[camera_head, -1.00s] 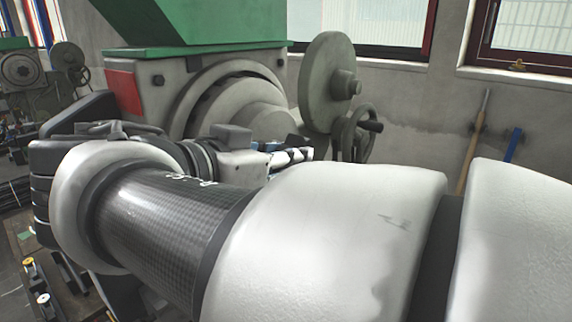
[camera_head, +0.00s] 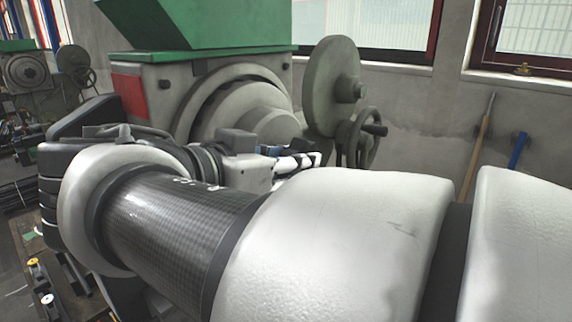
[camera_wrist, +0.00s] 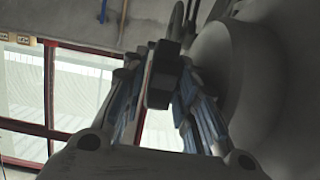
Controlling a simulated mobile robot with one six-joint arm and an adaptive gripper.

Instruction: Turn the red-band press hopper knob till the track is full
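The press with the red band (camera_head: 131,95) on its side stands at the back centre, with a green hopper (camera_head: 200,22) on top. In the wrist view, a dark block-shaped knob (camera_wrist: 163,72) sits between the two blue-padded fingers of my gripper (camera_wrist: 162,90). The fingers slope inward and appear to touch it on both sides. In the head view my gripper (camera_head: 293,160) is in front of the press's round housing, mostly behind my own arm. The knob cannot be made out there. The track and its fill are hidden.
A large grey disc (camera_head: 328,85) and a handwheel (camera_head: 358,138) stand to the right of the gripper. Another press (camera_head: 35,78) stands at the far left. A wooden-handled tool (camera_head: 476,145) and a blue one (camera_head: 517,150) lean against the wall at right.

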